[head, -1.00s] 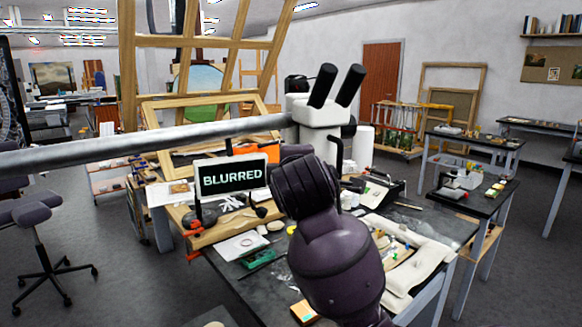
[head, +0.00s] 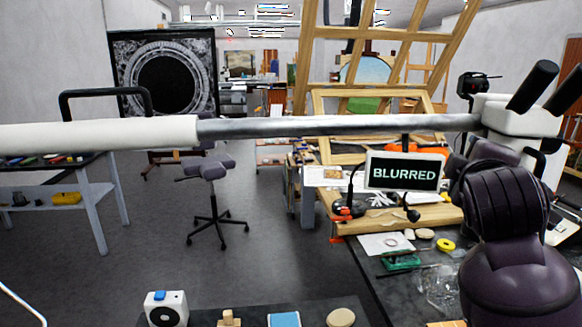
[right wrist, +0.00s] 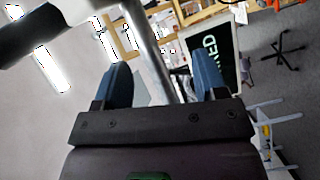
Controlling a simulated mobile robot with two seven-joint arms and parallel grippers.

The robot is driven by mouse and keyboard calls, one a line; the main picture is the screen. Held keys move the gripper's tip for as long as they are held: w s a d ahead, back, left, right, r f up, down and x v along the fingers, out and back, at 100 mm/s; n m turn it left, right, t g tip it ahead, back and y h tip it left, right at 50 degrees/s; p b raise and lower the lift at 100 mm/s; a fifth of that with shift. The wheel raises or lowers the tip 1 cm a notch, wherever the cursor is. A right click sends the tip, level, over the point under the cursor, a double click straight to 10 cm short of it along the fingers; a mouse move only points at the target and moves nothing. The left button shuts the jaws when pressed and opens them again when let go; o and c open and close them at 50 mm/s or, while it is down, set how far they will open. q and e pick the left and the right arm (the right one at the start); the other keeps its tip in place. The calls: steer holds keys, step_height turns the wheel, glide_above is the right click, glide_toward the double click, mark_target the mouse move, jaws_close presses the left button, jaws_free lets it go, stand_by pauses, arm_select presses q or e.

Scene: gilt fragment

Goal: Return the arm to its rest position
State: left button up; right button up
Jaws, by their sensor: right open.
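My right arm (head: 508,235), dark purple, is bent up at the right of the head view, over the workbench. Its gripper cannot be made out there. In the right wrist view my right gripper (right wrist: 163,82) shows two blue fingers spread apart. Nothing is held between them. A grey metal bar and the screen reading BLURRED (right wrist: 222,50) show beyond the fingers; I cannot tell how near they are. My left gripper is in neither view.
A microscope (head: 515,115) on a long horizontal boom (head: 330,125) crosses the head view. The screen (head: 403,172) stands on the cluttered workbench (head: 385,265). A near dark surface holds a white device (head: 166,308) and small items. Open floor surrounds the stool (head: 210,190).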

steer(key=w+a+f+m+t+y, duration=0.2)
steer(key=w+a+f+t+y, duration=0.1)
steer(key=w+a+t+y, duration=0.15)
step_height(320, 180, down, 23)
steer(key=s+a+m+g+y, duration=0.1)
steer(key=a+m+g+y, duration=0.1)
steer(key=m+y, duration=0.15)
steer(key=s+d+f+m+g+b, duration=0.1)
steer(key=s+d+f+m+g, duration=0.2)
steer(key=s+f, duration=2.1)
step_height(320, 180, down, 5)
steer(key=g, duration=0.3)
steer(key=shift+s+r+m+g+h+b, duration=0.2)
steer(key=shift+m+g+h+b, duration=0.15)
steer(key=shift+h+b, duration=0.05)
